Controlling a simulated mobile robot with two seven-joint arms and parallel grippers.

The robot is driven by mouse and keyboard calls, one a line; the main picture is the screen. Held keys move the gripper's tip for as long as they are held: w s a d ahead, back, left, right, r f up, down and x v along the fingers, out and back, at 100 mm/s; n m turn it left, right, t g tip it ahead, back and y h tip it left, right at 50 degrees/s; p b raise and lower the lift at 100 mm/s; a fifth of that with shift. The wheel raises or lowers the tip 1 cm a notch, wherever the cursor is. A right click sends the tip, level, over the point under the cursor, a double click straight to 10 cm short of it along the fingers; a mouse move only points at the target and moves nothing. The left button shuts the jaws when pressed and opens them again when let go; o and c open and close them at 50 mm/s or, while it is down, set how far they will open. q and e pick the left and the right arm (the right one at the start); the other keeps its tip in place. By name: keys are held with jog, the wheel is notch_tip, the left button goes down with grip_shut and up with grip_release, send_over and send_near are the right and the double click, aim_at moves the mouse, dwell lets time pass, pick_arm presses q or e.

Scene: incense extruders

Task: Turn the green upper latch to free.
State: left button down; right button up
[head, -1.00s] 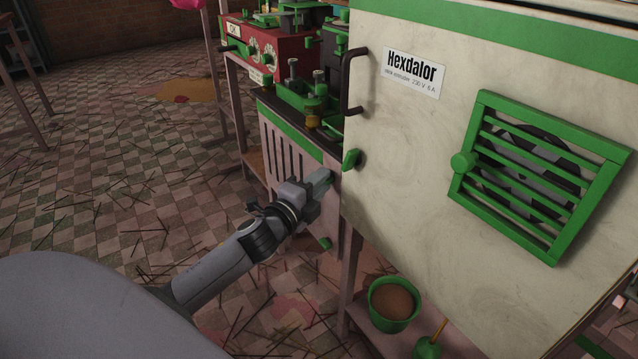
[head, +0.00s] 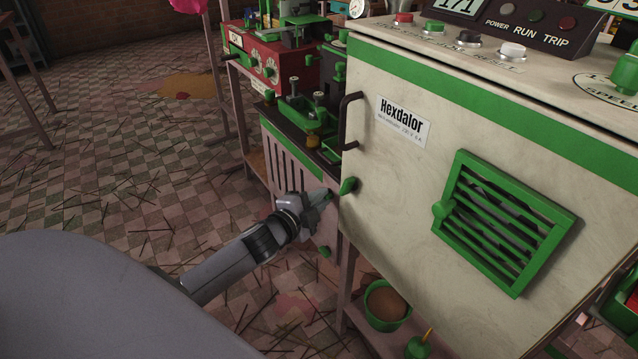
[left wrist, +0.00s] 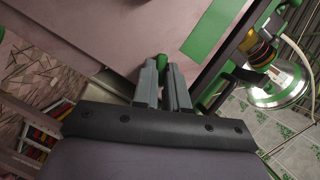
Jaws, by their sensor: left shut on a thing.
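My left gripper (head: 318,200) is at the right part of the pale slotted panel (head: 291,165), beside the cream cabinet. In the left wrist view its fingers (left wrist: 166,84) point at a plain panel and are shut on a small green piece (left wrist: 162,62), which looks like the green upper latch. In the head view my gripper hides this latch, and its turn angle cannot be told. A lower green latch (head: 324,252) shows on the panel below my gripper. My right gripper is not in view.
The cream Hexdalor cabinet (head: 400,190) stands close on the right, with a dark handle (head: 347,120) and a green knob (head: 348,186) near its edge. A green pot (head: 387,306) is on a low shelf. The tiled floor (head: 130,190) at left is strewn with sticks.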

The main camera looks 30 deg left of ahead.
pick_arm(q)
jog(key=n+g+h+p, duration=0.1)
jog(key=n+p, duration=0.1)
jog(key=n+g+h+p, duration=0.1)
jog(key=n+p, duration=0.2)
jog(key=n+g+h+p, duration=0.1)
jog(key=n+p, duration=0.1)
jog(key=p, duration=0.1)
jog(key=shift+w+a+r, duration=0.15)
jog(key=shift+a+r, duration=0.15)
jog(key=shift+a, duration=0.05)
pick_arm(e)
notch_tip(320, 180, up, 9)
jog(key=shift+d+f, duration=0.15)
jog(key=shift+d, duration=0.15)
pick_arm(q)
jog(key=shift+n+h, duration=0.3)
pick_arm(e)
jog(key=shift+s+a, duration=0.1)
pick_arm(q)
jog(key=c, duration=1.2)
grip_release()
jog(key=shift+d, duration=0.1)
jog(key=shift+o, duration=0.2)
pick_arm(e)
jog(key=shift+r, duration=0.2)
